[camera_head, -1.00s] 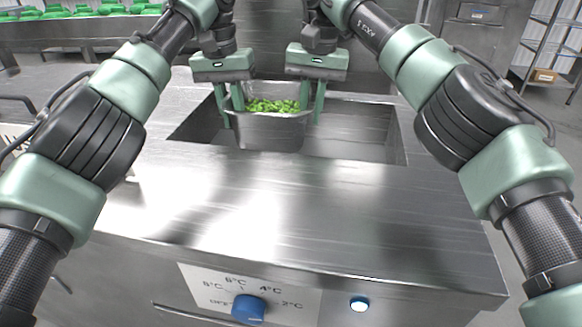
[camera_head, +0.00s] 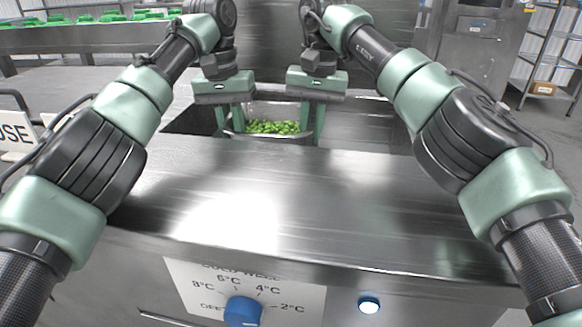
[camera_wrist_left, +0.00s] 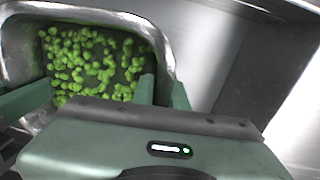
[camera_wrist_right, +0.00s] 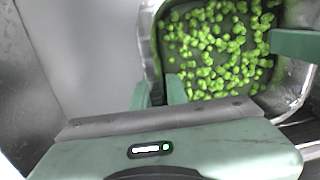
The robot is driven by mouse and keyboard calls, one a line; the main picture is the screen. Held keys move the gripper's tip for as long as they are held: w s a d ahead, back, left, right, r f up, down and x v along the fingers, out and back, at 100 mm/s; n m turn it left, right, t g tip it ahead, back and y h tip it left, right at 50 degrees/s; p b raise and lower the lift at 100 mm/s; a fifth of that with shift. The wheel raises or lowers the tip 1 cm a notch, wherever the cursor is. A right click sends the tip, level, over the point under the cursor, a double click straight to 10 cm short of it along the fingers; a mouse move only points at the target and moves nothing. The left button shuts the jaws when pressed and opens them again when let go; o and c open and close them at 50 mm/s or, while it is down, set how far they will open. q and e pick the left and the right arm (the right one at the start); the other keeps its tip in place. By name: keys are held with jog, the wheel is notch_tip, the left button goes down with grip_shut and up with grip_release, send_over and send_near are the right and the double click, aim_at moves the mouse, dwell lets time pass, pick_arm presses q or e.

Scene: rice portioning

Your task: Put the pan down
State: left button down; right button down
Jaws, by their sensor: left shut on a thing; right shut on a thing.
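The metal pan (camera_head: 268,136) holds bright green pieces and sits down inside the opening of the steel counter, with mostly its rim and contents showing in the head view. My left gripper (camera_head: 229,128) is shut on the pan's left side. My right gripper (camera_head: 313,130) is shut on its right side. The pan's rim also shows in the left wrist view (camera_wrist_left: 100,14) and in the right wrist view (camera_wrist_right: 150,45), each with a gripper's fingers at the wall. The pan's underside is hidden, so I cannot tell whether it rests on anything.
The steel counter (camera_head: 290,200) has a rectangular well (camera_head: 360,125) with free room right of the pan. A blue dial (camera_head: 243,311) and a lit button (camera_head: 369,303) are on its front. Green items (camera_head: 110,16) stand on a ledge at the back left.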

pick_arm(q)
jog(key=shift+s+d+r, duration=0.15)
jog(key=shift+d, duration=0.5)
pick_arm(e)
jog(key=shift+s+a+r, duration=0.1)
jog(key=shift+a, duration=0.55)
pick_arm(q)
jog(key=c, duration=1.4)
grip_release()
pick_arm(e)
jog(key=c, duration=1.4)
grip_release()
jog(key=shift+d, duration=0.1)
pick_arm(q)
jog(key=shift+a, duration=0.2)
pick_arm(e)
jog(key=shift+d, duration=0.15)
